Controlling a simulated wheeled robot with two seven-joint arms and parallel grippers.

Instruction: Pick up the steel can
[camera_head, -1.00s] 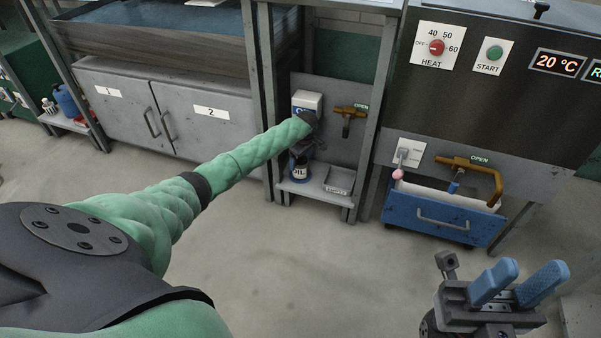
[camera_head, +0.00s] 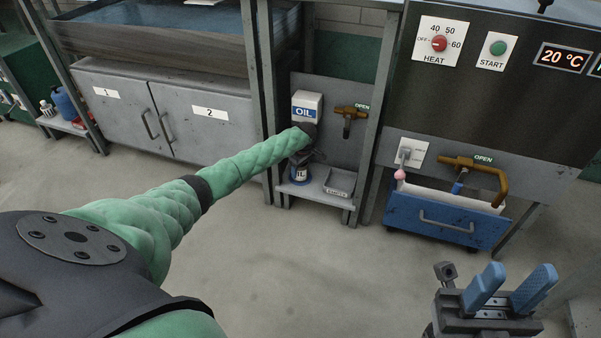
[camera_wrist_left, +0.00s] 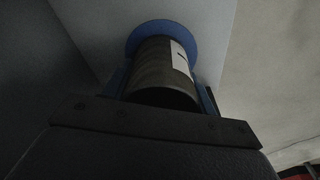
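The steel can (camera_head: 300,173) stands upright on a low shelf, on a blue round base, with a white label facing out. In the left wrist view the can (camera_wrist_left: 165,75) is dark grey and lies between my two blue fingers, with the blue disc (camera_wrist_left: 150,32) beyond its far end. My left gripper (camera_head: 303,153) reaches down to the can from above and looks open around it; whether a finger touches it is hard to tell in the dark. My right gripper (camera_head: 516,277) is open and empty at the lower right.
A white box marked OIL (camera_head: 307,106) is behind my left gripper. A brass tap (camera_head: 350,113) and metal posts stand close by. A blue drawer (camera_head: 440,220) is further right. The floor in front is clear.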

